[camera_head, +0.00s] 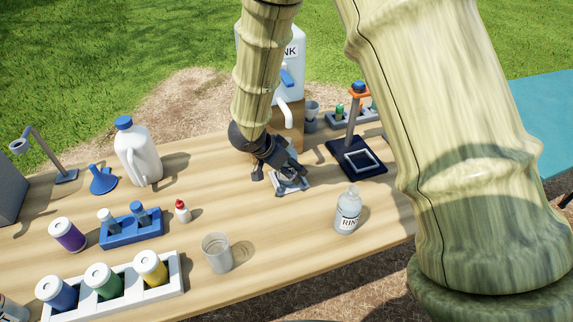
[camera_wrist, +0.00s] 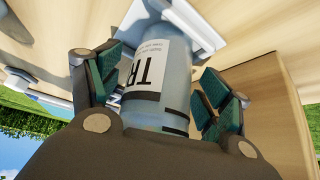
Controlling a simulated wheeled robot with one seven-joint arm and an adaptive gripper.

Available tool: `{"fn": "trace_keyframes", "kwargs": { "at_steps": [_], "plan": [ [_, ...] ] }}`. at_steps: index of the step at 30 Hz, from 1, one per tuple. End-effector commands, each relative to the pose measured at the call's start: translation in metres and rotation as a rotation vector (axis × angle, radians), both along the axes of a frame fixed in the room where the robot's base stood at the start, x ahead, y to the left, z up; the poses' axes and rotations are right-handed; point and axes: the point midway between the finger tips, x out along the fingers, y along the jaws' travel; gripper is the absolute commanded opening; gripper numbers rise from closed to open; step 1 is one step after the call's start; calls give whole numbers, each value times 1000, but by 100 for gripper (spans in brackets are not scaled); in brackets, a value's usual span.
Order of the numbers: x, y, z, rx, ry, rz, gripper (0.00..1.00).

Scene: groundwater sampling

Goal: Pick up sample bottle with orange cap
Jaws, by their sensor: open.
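My gripper (camera_head: 280,172) is low over the middle of the table, above a small pale plate or stand (camera_head: 291,185). In the wrist view my gripper (camera_wrist: 162,75) is open, with one finger on each side of a clear bluish bottle (camera_wrist: 158,65). The bottle has a white label with large letters starting "TR". Gaps show between the bottle and the fingers. Its cap is out of the wrist view, and the gripper mostly hides the bottle in the head view, so I cannot confirm an orange cap.
A clear "RIN…" bottle (camera_head: 347,212) stands right of the gripper, and a dark stand with an orange clamp (camera_head: 358,94) is behind it. A beaker (camera_head: 217,253), a red-capped dropper bottle (camera_head: 183,211) and a white jug (camera_head: 138,155) are to the left. A drink container (camera_head: 290,55) is behind.

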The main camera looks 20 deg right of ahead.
Motion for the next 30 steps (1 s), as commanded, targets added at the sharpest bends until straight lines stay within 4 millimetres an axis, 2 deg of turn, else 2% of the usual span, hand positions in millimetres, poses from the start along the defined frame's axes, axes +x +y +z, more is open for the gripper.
{"fn": "trace_keyframes", "kwargs": {
  "at_steps": [1, 9, 11, 20, 30],
  "plan": [
    [0, 0, 0, 0, 0, 0, 74],
    [0, 0, 0, 0, 0, 0, 25],
    [0, 0, 0, 0, 0, 0, 17],
    [0, 0, 4, 1, -1, 0, 16],
    [0, 0, 39, 3, -1, -2, 16]
  ]
}}
